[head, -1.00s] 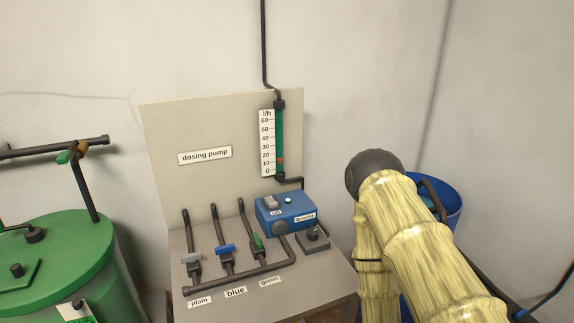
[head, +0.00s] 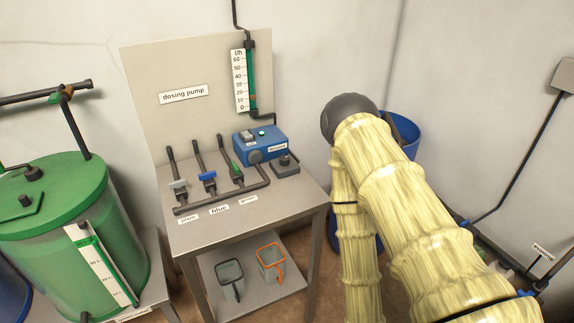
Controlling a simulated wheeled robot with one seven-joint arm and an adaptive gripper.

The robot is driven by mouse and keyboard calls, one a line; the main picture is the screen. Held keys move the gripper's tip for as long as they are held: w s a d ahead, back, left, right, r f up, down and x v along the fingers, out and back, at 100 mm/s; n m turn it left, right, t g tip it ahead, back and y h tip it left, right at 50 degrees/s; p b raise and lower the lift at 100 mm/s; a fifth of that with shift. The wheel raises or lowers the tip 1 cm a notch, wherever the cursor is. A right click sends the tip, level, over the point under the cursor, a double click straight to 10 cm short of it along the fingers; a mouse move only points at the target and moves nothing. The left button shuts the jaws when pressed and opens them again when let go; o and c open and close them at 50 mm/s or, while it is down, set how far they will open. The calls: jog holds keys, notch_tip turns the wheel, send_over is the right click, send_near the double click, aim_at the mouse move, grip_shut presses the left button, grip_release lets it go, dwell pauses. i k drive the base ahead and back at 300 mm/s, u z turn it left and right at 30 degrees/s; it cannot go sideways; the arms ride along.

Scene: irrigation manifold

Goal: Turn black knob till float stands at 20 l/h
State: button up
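The black knob (head: 285,160) sits on a small grey block at the right of the bench top, beside the blue dosing pump (head: 260,148). The flow tube (head: 250,80) stands upright on the back panel, with a white l/h scale (head: 239,82) marked 0 to 60. A small orange float (head: 253,98) shows low in the tube, near the 10 mark; its exact reading is too small to tell. A pale lamp on the pump looks lit. My arm crosses the right of the view, with its dark joint to the right of the bench. My gripper is not in view.
Plain, blue and green valves (head: 207,177) and a dark pipe lie left of the knob. A green tank (head: 60,205) stands at left. Two small containers, one orange-rimmed (head: 271,262), stand on the lower shelf. A blue barrel (head: 405,135) is behind my arm.

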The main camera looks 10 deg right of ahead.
aim_at(285, 160)
jog(key=u, duration=0.9)
jog(key=i, duration=0.65)
jog(key=z, duration=0.35)
